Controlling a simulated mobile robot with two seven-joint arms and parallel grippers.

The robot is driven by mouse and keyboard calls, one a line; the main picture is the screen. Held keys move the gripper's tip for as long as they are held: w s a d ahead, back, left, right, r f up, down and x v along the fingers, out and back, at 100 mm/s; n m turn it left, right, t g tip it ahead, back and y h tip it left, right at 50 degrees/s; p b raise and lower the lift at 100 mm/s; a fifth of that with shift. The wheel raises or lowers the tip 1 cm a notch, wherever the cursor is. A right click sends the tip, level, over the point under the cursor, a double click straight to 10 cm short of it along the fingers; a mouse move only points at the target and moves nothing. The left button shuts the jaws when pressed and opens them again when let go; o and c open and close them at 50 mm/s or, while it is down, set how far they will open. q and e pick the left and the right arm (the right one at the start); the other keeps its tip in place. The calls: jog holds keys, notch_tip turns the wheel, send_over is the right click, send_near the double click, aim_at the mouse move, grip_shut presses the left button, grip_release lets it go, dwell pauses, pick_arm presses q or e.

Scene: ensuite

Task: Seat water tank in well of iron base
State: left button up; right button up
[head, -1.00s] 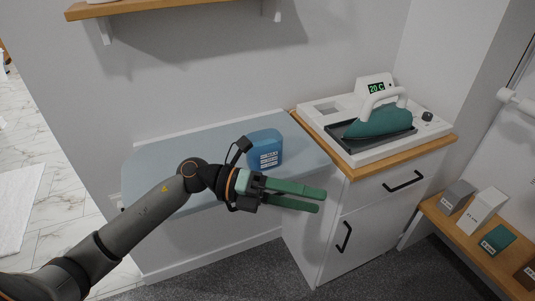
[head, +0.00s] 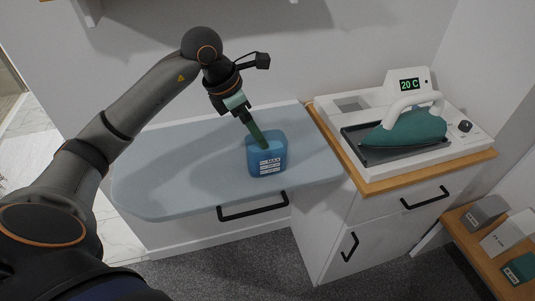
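The blue water tank (head: 267,162), with a white label on its front, stands upright on the grey-blue board at the centre. My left gripper (head: 261,142) points down from above, its green fingers at the tank's top. The fingers overlap from this angle, so their opening and any grip are unclear. The white iron base (head: 455,154) is on the wooden-topped cabinet at right. Its rectangular well (head: 362,104) is at the back left and looks empty. The teal iron (head: 408,131) rests on the base's dark plate. My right gripper is not in view.
The board (head: 180,175) has free room left of the tank. The wooden cabinet top (head: 345,160) sits to the right of the board. A low wooden shelf (head: 465,233) with several small boxes is at lower right. A wall bracket hangs at the top left.

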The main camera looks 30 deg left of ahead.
aim_at(266, 154)
pick_arm(q)
jog(key=shift+p+x, duration=0.55)
jog(key=shift+x, duration=3.3)
jog(key=shift+d, duration=0.1)
jog(key=shift+c, duration=0.2)
jog(key=shift+r, duration=0.1)
jog(key=c, duration=1.5)
grip_shut()
jog(key=shift+r, duration=0.2)
